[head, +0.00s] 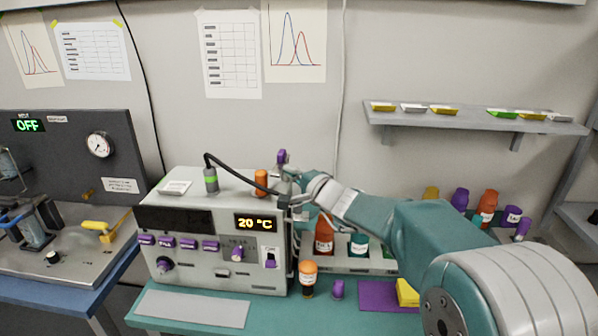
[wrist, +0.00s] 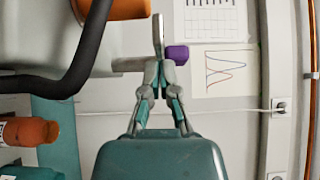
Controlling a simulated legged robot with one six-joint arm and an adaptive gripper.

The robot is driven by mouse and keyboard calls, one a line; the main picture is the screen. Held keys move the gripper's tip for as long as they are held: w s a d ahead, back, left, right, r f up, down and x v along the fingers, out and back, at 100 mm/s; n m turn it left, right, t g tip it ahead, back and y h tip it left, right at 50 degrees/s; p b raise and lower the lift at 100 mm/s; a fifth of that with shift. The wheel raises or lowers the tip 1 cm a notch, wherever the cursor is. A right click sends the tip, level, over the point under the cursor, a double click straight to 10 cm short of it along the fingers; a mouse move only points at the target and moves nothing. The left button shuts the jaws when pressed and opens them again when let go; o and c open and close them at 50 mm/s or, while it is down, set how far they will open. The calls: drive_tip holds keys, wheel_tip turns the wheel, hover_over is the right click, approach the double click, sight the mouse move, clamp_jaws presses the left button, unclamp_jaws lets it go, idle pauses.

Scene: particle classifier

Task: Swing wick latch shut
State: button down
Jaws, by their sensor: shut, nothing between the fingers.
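A purple knob (head: 282,156) stands at the top right of the grey classifier box (head: 215,215), and it seems to belong to the wick latch. In the wrist view the purple knob (wrist: 178,54) is just beyond and right of my fingertips. A thin upright grey piece (wrist: 158,32) rises by the fingertips, perhaps the latch arm. My gripper (head: 287,176) is at the box's upper right corner. In the wrist view my gripper (wrist: 158,66) has its fingers together and is empty. I cannot tell whether it touches the knob. The latch's hinge is hidden.
An orange cylinder (head: 261,182) and a black cable (head: 232,172) are on the box top, left of my gripper. Several bottles stand in a rack right of the box, partly behind my arm. An orange-capped vial (head: 308,278) stands in front. A wall shelf (head: 470,122) is at right.

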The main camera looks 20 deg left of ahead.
drive_tip(key=shift+s+a, duration=0.25)
drive_tip(key=shift+a, duration=0.3)
drive_tip(key=shift+s+a, duration=0.2)
drive_tip(key=shift+a, duration=0.5)
